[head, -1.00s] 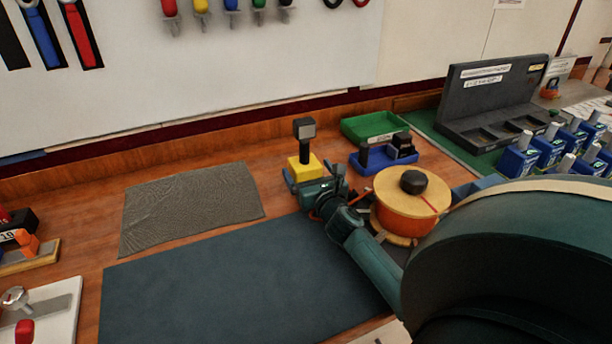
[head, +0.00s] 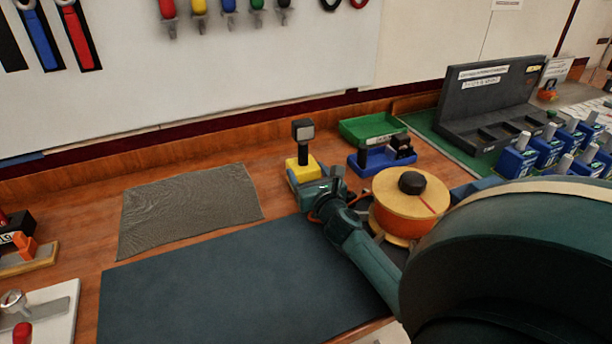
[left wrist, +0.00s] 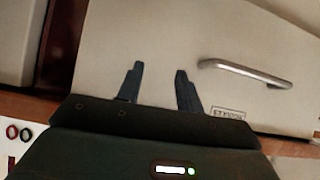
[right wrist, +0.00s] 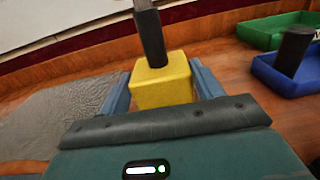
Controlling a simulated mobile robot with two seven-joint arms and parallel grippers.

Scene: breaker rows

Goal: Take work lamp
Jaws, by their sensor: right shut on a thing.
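The work lamp has a yellow block base (head: 299,170), a dark post and a grey-black head (head: 303,130). It stands upright near the back of the wooden bench. My right gripper (head: 296,178) is shut on the yellow base. In the right wrist view the base (right wrist: 162,82) sits between the two blue-grey fingers (right wrist: 162,92), with the black post (right wrist: 150,38) rising above it; the lamp head is cut off there. I cannot tell whether the base touches the bench. My left gripper (left wrist: 157,85) is open and empty, in front of a pale panel with a metal handle.
A blue tray (head: 375,168) with dark items and a green tray (head: 360,130) lie right of the lamp. An orange-and-wood spool (head: 405,215) stands near my right forearm. A grey mesh mat (head: 185,210) and a dark blue mat (head: 230,285) lie clear at left and front.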

